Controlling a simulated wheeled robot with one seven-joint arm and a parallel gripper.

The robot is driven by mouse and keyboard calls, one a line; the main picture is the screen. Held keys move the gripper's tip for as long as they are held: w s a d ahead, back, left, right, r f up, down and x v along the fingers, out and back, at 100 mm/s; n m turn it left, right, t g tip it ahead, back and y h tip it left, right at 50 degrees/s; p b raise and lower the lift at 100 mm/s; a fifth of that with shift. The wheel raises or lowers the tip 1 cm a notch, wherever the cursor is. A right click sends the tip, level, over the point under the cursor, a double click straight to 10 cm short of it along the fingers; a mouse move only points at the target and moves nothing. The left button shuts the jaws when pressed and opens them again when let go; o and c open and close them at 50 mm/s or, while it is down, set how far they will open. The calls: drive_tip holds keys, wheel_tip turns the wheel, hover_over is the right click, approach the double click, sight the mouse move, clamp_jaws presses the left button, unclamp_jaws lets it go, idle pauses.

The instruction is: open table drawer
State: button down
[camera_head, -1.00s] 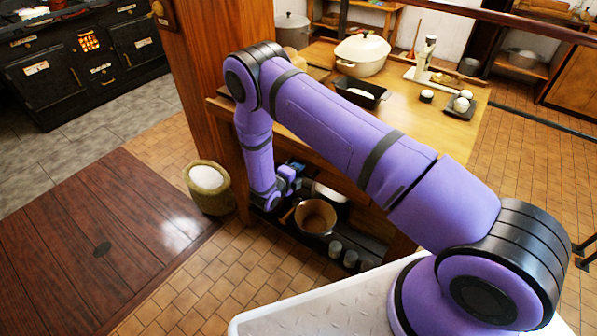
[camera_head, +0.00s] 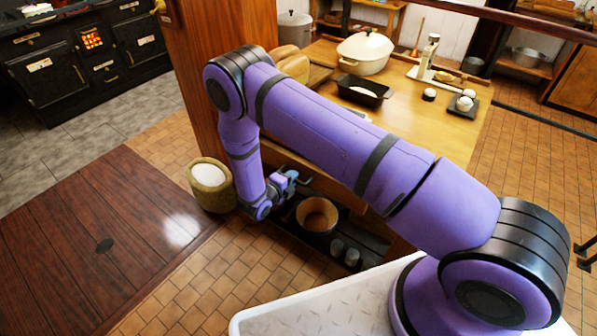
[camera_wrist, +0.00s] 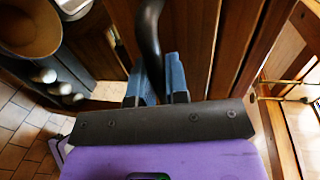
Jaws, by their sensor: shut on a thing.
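The wooden table (camera_head: 430,115) stands behind my arm in the head view. My arm covers most of its front, so I cannot tell there how far the drawer stands out. My gripper (camera_head: 291,180) is low at the table's front left, above the lower shelf. In the wrist view my gripper (camera_wrist: 158,86) has its two blue fingers on either side of a dark curved handle (camera_wrist: 150,30) and is shut on it. Brown wooden panels (camera_wrist: 205,40) lie behind the handle; the drawer's edges are not clear.
A pan (camera_head: 317,214) and small cups (camera_head: 345,252) sit on the low shelf beside my gripper. A sack (camera_head: 209,184) stands on the floor left of my wrist. A wooden post (camera_head: 215,35) rises behind my elbow. The tiled floor in front is clear.

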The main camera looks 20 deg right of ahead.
drive_tip(key=f+v, duration=0.3)
drive_tip(key=v, duration=1.3)
drive_tip(key=s+a+f+v, duration=0.1)
drive_tip(key=f+v, duration=0.3)
drive_tip(key=v, duration=1.3)
drive_tip(key=c, duration=1.1)
unclamp_jaws()
drive_tip(key=shift+w, duration=0.1)
drive_tip(key=shift+c, duration=0.2)
drive_tip(key=shift+a, duration=0.15)
drive_tip(key=v, duration=1)
drive_tip(key=shift+s+a, duration=0.25)
drive_tip(key=shift+r, duration=0.15)
drive_tip(key=shift+w, duration=0.1)
